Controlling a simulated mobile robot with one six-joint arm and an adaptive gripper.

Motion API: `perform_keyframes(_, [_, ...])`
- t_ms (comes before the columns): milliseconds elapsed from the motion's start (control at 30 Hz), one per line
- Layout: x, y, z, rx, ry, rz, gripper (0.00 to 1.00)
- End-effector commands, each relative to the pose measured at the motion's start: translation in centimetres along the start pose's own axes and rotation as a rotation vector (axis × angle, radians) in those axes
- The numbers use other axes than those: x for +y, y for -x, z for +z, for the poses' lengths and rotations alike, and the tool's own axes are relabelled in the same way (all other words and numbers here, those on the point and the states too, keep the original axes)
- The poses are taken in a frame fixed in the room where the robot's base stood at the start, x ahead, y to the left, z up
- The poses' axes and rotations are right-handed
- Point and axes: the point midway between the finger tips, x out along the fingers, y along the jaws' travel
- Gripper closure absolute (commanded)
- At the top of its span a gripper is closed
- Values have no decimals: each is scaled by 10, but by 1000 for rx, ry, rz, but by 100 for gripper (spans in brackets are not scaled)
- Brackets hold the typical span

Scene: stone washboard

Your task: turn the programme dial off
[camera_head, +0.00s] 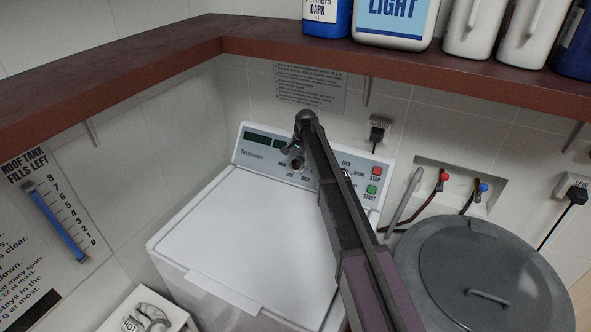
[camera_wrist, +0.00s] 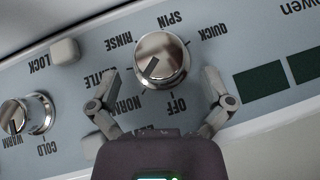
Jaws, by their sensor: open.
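The programme dial (camera_wrist: 162,60) is a round silver knob on the washing machine's pale blue panel (camera_wrist: 62,95). In the wrist view, which shows the panel upside down, its dark pointer mark aims down and left, toward the NORMAL and GENTLE side, away from the OFF label (camera_wrist: 178,103). My gripper (camera_wrist: 160,78) is open, one finger on each side of the dial, with visible gaps; contact is not seen. In the head view the dial (camera_head: 297,163) is partly hidden by my arm.
A second silver knob (camera_wrist: 40,113) with WARM and COLD labels and a LOCK button (camera_wrist: 65,51) are on the same panel. Red STOP (camera_head: 377,171) and green START (camera_head: 371,190) buttons are at the right. A brown shelf (camera_head: 400,68) runs above, and a grey lidded bin (camera_head: 440,235) stands right.

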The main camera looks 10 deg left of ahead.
Motion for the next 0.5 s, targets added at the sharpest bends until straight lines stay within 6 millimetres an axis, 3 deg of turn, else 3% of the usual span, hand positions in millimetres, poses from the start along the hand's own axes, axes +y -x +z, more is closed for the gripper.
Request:
perform_keyframes(200, [0, -20, 0, 0, 0, 0, 0])
perform_keyframes(500, [0, -32, 1, 0, 1, 0, 0])
